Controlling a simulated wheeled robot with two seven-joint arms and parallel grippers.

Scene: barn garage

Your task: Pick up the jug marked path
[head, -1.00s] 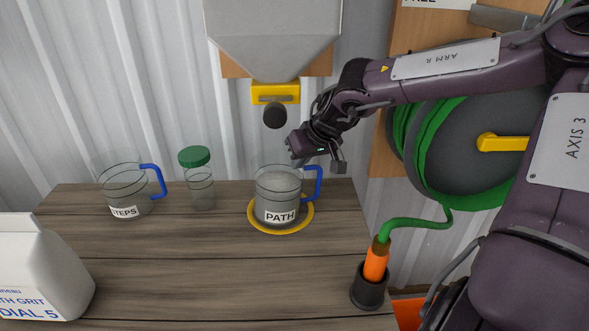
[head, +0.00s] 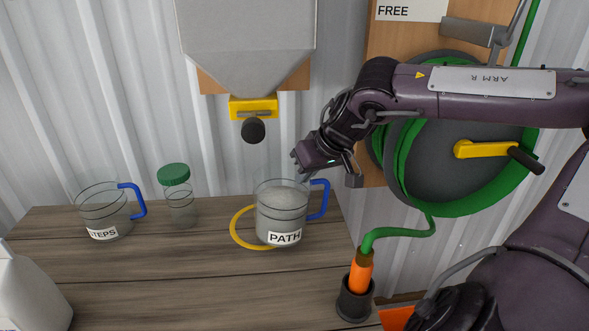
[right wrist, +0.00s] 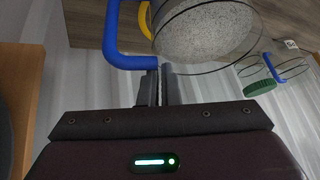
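The clear jug marked PATH (head: 283,208) has a blue handle on its right and grey grainy stuff inside. It is off-centre from the yellow ring (head: 236,238) on the bench and looks raised a little above it, roughly upright. My right gripper (head: 306,178) is at the jug's back rim, near the handle. In the right wrist view its fingers (right wrist: 158,76) are close together at the rim of the jug (right wrist: 205,32), where the handle joins; the exact contact is partly hidden. My left gripper is not in view.
A jug marked STEPS (head: 104,212) and a green-lidded jar (head: 177,198) stand to the left. A hopper with a yellow outlet (head: 253,107) hangs above.

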